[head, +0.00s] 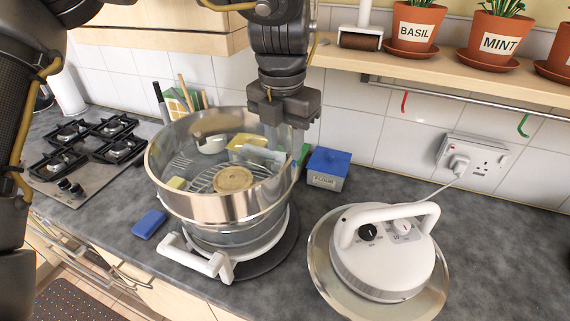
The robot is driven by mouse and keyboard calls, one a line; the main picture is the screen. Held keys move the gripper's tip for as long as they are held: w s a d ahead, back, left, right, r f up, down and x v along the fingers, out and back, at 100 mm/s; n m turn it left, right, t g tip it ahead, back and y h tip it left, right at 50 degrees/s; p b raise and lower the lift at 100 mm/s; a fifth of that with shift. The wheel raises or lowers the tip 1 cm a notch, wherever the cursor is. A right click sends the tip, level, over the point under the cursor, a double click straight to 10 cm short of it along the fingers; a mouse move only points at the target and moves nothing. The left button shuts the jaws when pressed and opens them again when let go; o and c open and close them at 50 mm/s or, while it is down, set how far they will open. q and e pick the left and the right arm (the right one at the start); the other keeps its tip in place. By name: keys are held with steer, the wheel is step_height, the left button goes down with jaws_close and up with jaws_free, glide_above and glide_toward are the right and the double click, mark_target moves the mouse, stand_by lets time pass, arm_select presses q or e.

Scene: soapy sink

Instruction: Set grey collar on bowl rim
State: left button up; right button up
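The grey collar (225,207) is a wide, shiny steel ring at the top of the glass bowl (235,236). The bowl stands in a white holder with a handle at the front left. The collar looks roughly level; whether it rests on the bowl's rim all round cannot be told. My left gripper (285,135) points down at the collar's back right edge, and its fingers appear shut on the collar wall. The fingertips are partly hard to make out against the steel and glass. My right gripper is not in view.
A wire rack and a round tan piece (233,179) show inside the ring. The white lid (385,255) with its handle and cord lies at the right. A blue flour box (327,169) stands close behind; a blue sponge (149,223) lies at left. A shelf with pots hangs above.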

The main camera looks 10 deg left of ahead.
arm_select(q)
steer(key=shift+r, duration=1.75)
steer(key=shift+s+f, duration=0.1)
